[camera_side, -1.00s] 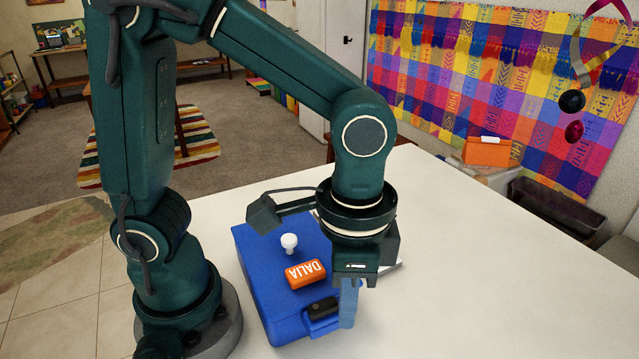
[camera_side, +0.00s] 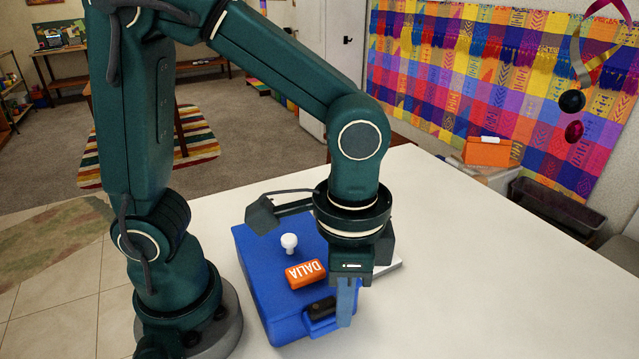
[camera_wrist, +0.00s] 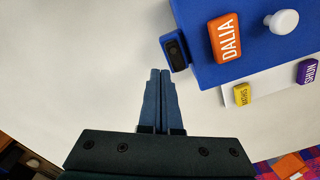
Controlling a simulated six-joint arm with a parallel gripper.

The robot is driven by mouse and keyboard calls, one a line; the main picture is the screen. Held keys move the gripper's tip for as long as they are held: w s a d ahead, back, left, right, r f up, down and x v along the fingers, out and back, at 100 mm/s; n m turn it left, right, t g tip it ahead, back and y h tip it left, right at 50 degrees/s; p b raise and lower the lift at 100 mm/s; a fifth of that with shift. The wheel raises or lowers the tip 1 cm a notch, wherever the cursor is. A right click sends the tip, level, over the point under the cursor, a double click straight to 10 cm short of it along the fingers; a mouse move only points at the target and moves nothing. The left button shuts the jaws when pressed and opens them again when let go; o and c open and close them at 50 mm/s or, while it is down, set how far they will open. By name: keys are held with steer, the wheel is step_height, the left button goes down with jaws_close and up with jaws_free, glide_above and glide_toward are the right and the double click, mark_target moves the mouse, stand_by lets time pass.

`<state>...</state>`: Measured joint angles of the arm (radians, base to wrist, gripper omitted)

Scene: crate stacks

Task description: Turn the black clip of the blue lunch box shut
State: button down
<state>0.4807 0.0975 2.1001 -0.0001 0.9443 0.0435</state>
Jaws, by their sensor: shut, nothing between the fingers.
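The blue lunch box (camera_side: 262,272) stands on the white table beside my base, with a white knob (camera_side: 289,241) and an orange tag reading DALIA (camera_side: 306,274) on its lid. Its black clip (camera_side: 321,308) lies on a blue mount at the box's edge; the clip also shows in the wrist view (camera_wrist: 175,48). My gripper (camera_side: 346,322) points down just to the right of the clip, with its fingers together and empty. In the wrist view the fingertips (camera_wrist: 160,72) appear close to the mount's end; I cannot tell whether they touch it.
A white flat thing (camera_wrist: 270,97) with a yellow tag (camera_wrist: 242,94) and a purple tag (camera_wrist: 306,71) lies beside the box; it is mostly hidden behind my gripper in the side view. The table (camera_side: 480,290) to the right is clear. An orange box (camera_side: 487,151) stands far back.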

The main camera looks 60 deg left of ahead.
steer(key=shift+w+a, duration=0.15)
steer(key=shift+a, duration=0.55)
steer(key=shift+w+a, duration=0.15)
steer(key=shift+a, duration=0.5)
stand_by(1.5)
steer(key=shift+s+a, duration=0.25)
steer(key=shift+a, duration=0.25)
steer(key=shift+s+a, duration=0.2)
steer(key=shift+a, duration=0.25)
stand_by(1.0)
steer(key=shift+w, duration=0.15)
steer(key=shift+w+r, duration=0.1)
steer(key=shift+w, duration=0.2)
step_height(320, 180, up, 7)
stand_by(0.8)
